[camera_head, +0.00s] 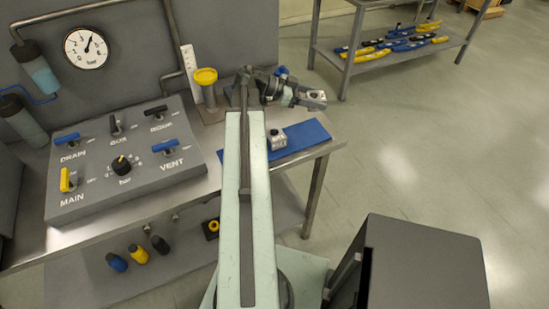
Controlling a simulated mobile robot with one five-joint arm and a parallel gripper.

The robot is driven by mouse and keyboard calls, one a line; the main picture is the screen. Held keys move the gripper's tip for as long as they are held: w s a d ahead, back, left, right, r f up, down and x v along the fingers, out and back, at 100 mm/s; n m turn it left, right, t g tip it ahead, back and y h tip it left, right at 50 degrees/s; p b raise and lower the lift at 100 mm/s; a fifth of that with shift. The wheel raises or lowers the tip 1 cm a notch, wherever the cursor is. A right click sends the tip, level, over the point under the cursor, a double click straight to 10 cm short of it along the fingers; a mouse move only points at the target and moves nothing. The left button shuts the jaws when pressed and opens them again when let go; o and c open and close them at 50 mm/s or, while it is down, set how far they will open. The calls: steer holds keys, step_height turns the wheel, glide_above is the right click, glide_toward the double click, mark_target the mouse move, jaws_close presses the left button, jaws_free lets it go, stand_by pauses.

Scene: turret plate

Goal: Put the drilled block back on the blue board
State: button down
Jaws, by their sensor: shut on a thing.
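My gripper (306,97) is at the end of my arm, right of the yellow-topped post and above the bench's right end. It is shut on a small silver-grey block (317,95) with a dark spot like a hole, which I take as the drilled block. The jaws partly hide it. The blue board (308,136) lies flat on the bench below and nearer than the gripper. Another small pale block (277,138) with a dark spot on top stands on the board's left part.
A grey panel (120,200) with levers and a knob fills the bench's left. A yellow-topped post (206,90) stands close left of my arm. A gauge (86,48) and pipes are behind. A dark box (420,265) is at front right.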

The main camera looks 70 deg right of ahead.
mark_target(312, 130)
steer(key=shift+s+d+f, duration=0.15)
steer(key=shift+f, duration=0.8)
steer(key=shift+r, duration=0.15)
step_height(312, 130, down, 10)
steer(key=b, duration=1)
steer(key=shift+r, duration=0.15)
steer(key=c, duration=0.5)
jaws_free()
